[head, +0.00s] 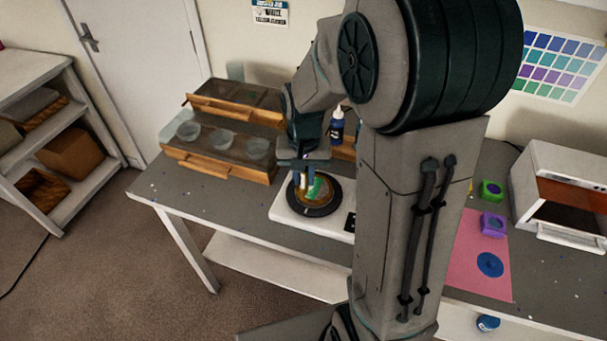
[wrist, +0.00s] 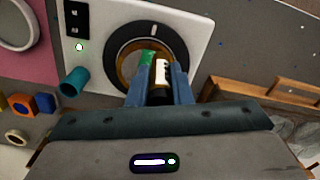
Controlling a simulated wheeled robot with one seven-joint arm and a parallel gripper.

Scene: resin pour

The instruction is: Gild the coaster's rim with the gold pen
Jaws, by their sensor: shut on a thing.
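The coaster (head: 321,188) shows green and brownish-gold on a dark round turntable (head: 319,211) with a white base. In the wrist view the coaster's green part (wrist: 147,57) and a brownish-gold band (wrist: 123,66) show behind my fingers. My gripper (head: 305,175) is directly over the coaster, also seen in the wrist view (wrist: 160,75). It is shut on the gold pen (wrist: 162,72), which has a white label and a dark end. The pen's tip is hidden, so I cannot tell whether it touches the rim.
A wooden rack with clear cups (head: 222,140) stands left of the turntable. A blue bottle (head: 337,126) stands behind it. A pink mat (head: 480,255), small green and purple blocks (head: 493,222) and a white oven (head: 565,190) are to the right. My arm hides the middle of the table.

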